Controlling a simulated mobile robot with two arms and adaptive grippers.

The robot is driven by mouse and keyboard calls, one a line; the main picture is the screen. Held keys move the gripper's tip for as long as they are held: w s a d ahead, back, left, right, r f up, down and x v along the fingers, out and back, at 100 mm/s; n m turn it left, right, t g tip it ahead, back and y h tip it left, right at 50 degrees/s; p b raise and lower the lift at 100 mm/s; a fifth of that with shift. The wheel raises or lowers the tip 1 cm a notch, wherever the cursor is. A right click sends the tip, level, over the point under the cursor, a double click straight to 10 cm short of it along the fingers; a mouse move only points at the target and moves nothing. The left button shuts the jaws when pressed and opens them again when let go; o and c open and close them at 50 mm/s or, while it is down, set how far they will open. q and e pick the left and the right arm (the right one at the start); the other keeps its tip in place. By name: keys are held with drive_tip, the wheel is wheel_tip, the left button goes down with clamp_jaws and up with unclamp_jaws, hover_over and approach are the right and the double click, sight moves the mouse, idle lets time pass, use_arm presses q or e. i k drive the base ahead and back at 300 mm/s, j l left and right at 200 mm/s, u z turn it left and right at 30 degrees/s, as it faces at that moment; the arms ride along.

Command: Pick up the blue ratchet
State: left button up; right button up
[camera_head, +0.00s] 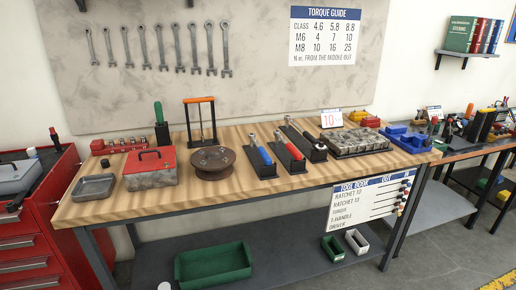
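The blue-handled ratchet (265,155) lies in a black holder (264,172) near the front middle of the wooden workbench (225,195). Its metal head points to the back left. A red-handled ratchet (293,151) lies in a like holder just to its right. A black-handled tool (313,141) lies in a third holder further right. Neither of my grippers is in view.
A rusty brown hub (213,165) and a red-lidded metal box (151,167) stand left of the holders. A socket tray (355,142) stands to the right. Bare wood lies in front of the holders. A green bin (213,265) sits on the lower shelf.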

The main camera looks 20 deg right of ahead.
sight(266, 157)
drive_tip(key=i+j, duration=0.1)
drive_tip(key=i, duration=0.4)
drive_tip(key=i+j, duration=0.15)
drive_tip(key=i, duration=0.35)
drive_tip(key=i+j, duration=0.1)
drive_tip(key=i, duration=0.4)
